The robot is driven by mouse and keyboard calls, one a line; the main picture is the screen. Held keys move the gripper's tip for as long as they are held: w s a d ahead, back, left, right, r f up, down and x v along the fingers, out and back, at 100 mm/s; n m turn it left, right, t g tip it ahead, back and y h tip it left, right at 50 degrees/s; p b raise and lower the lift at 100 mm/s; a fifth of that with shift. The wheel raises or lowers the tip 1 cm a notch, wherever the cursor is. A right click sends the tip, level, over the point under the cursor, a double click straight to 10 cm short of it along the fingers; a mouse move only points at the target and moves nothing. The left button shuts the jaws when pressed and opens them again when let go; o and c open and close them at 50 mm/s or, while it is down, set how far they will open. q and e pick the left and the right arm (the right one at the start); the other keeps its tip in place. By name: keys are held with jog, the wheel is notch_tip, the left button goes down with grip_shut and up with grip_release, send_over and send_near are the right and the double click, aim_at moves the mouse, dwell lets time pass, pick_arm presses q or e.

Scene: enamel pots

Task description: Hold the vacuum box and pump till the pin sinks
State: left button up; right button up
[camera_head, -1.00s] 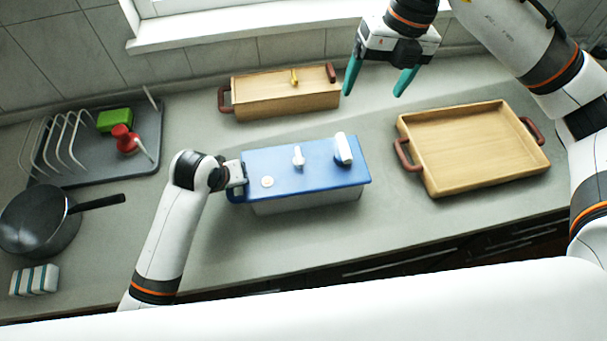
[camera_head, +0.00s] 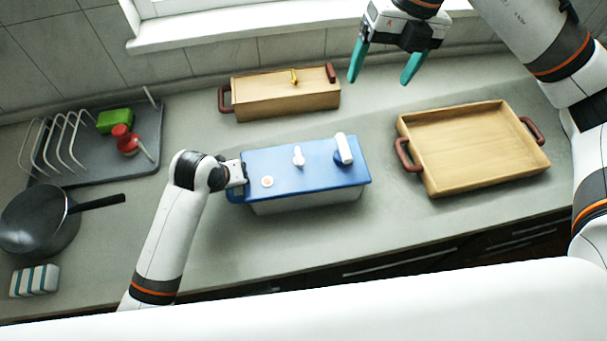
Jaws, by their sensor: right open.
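The vacuum box (camera_head: 307,201) stands on the counter in the middle, with a pale body and a blue lid (camera_head: 320,172). On the lid are a white pump handle (camera_head: 343,149) at the right, a small white knob (camera_head: 298,156) in the middle and a round white button, perhaps the pin (camera_head: 267,182), at the left. My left gripper (camera_head: 238,184) is at the left end of the box, touching or very near the lid's edge; its fingers are hidden. My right gripper (camera_head: 384,72) is open and empty, above the back of the counter, behind and right of the box.
A wooden box (camera_head: 285,97) with red-brown handles stands behind the vacuum box. A wooden tray (camera_head: 475,178) lies to the right. At the left are a dish rack (camera_head: 90,175), a dark pan (camera_head: 38,222) and a striped sponge (camera_head: 35,281). The counter in front is clear.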

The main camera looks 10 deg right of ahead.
dwell(0.4)
pick_arm(q)
notch_tip(320, 180, up, 7)
jog(key=p, duration=0.9)
jog(key=shift+r, duration=0.1)
jog(key=o, duration=0.6)
